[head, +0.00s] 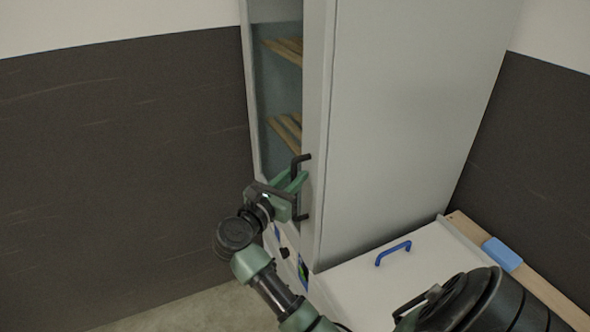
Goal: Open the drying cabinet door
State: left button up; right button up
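The drying cabinet (415,110) is a tall light grey box, with its front seen at a steep angle. Its door (314,120) has a window showing slatted wooden shelves (286,125) and looks closed. A black upright bar handle (301,160) is on the door's right part. My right gripper (298,184), with green fingers, is at the handle, its fingers around or right beside the bar. Whether they press on it is not clear.
Below the door is a panel with a dark knob (284,253) and a small display (303,272). At right, a low white box has a blue handle (393,253), and a blue block (502,254) lies on a wooden strip. The floor at left is clear.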

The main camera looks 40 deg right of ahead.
jog(key=shift+w+d, duration=0.1)
jog(key=shift+d, duration=0.1)
grip_shut()
dwell(1.4)
